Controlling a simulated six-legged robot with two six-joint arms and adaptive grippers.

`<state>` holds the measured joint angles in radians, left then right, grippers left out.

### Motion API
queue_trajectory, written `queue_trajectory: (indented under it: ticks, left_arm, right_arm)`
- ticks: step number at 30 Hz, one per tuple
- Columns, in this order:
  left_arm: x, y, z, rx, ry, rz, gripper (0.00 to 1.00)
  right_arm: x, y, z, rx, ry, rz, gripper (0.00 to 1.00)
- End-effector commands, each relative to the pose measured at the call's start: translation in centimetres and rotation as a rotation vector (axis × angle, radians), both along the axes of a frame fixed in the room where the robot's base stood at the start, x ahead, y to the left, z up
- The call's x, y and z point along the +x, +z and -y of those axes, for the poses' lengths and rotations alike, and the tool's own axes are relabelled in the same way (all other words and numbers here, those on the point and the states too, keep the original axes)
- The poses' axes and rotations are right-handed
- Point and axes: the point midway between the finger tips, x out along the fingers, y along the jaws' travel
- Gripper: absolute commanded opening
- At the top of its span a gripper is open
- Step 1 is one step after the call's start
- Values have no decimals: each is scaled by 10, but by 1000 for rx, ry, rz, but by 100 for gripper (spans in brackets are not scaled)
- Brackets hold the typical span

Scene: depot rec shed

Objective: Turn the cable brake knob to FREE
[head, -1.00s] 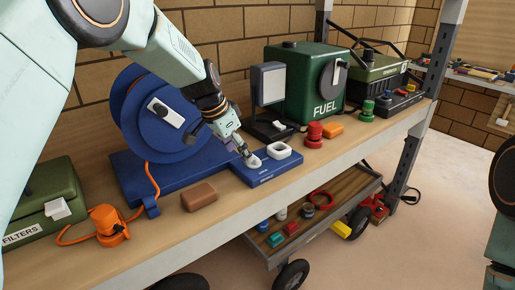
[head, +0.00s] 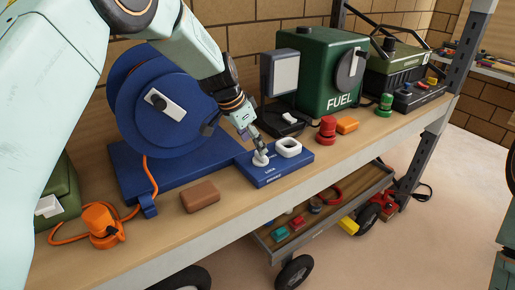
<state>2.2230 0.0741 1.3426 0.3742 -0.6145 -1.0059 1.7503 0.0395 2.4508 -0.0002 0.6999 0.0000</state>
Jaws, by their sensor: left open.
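A blue cable reel (head: 145,115) stands on a blue base (head: 200,172) at the left of the bench, with an orange cable hanging from it. A small blue panel (head: 285,172) joins the base at its right. On it are a small white knob (head: 261,158) and a white ring-shaped part (head: 288,147). The lettering is too small to read surely. My left gripper (head: 259,150) comes down from above with its fingertips at the small white knob. It is open; whether the fingers touch the knob cannot be told. My right gripper is not in view.
A brown block (head: 200,196) and an orange plug (head: 102,225) lie at the front. A green fuel can (head: 325,75), a black stand (head: 283,123), a red knobbed part (head: 326,130) and an orange block (head: 347,125) stand right. A loaded cart (head: 325,212) is below.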

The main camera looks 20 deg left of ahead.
Motion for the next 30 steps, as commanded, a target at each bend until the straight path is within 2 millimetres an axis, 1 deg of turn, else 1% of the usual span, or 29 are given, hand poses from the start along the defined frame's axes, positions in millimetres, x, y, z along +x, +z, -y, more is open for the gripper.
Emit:
queue_trajectory:
  ticks: [1,3,7,12,19,20,30]
  left_arm:
    - [2,-9,2,2,-2,-2,66]
    - [6,-19,5,1,-2,-3,66]
    - [11,-31,8,1,-1,-2,66]
    - [15,-39,10,0,-1,0,66]
    - [18,-39,10,1,-2,0,66]
    - [18,-39,10,0,-1,0,64]
    - [18,-39,10,0,-1,0,36]
  right_arm:
    - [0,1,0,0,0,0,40]
    - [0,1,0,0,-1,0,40]
    - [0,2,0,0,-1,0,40]
    - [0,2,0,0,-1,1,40]
    - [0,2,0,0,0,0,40]
    - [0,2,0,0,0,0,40]
    - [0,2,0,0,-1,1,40]
